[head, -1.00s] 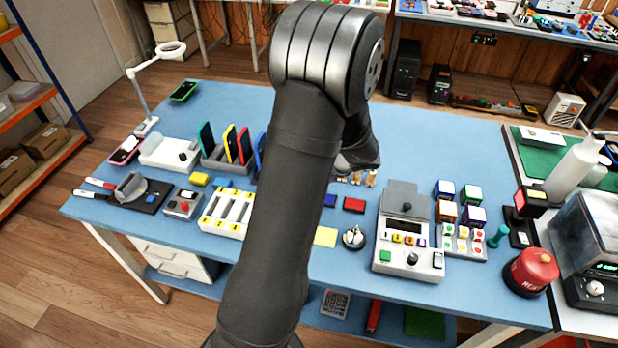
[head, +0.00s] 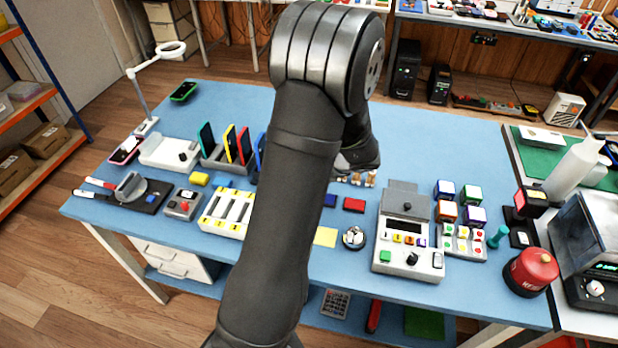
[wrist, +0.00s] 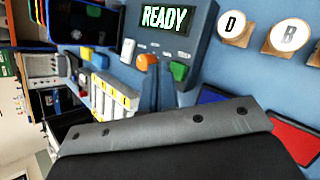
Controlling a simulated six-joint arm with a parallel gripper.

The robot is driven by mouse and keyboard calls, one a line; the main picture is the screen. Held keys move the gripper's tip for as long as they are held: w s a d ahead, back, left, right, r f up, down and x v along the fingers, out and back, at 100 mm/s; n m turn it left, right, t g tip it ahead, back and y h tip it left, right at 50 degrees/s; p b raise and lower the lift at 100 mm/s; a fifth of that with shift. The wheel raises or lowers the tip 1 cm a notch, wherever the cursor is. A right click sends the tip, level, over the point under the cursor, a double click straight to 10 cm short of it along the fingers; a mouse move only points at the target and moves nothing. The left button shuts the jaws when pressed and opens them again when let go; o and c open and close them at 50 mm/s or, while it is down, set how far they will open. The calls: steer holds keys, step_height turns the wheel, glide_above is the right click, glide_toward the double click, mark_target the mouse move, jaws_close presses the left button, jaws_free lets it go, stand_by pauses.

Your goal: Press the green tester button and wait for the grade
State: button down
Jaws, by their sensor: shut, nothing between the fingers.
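The tester (wrist: 205,30) is a blue-grey box at the top of the wrist view, with a screen (wrist: 164,17) reading READY in pale green. Below the screen are an orange button (wrist: 146,61), the green button (wrist: 179,70) and a white switch (wrist: 127,49). My gripper (wrist: 157,76) is shut and empty. Its fingertips are close to the orange and green buttons, but I cannot tell whether they touch anything. In the head view my arm hides the tester and my fingertips.
Blue and red pads (wrist: 296,137) lie nearer. A phone rack (head: 212,160) and white slotted tray (head: 213,224) are left of my arm. Another grey device with a green button (head: 385,256) stands right.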

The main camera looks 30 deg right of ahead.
steer(key=shift+f, duration=0.1)
steer(key=shift+f, duration=0.35)
steer(key=shift+f, duration=0.45)
stand_by(0.8)
steer(key=shift+r, duration=0.9)
steer(key=shift+r, duration=2.5)
steer(key=shift+f, duration=0.15)
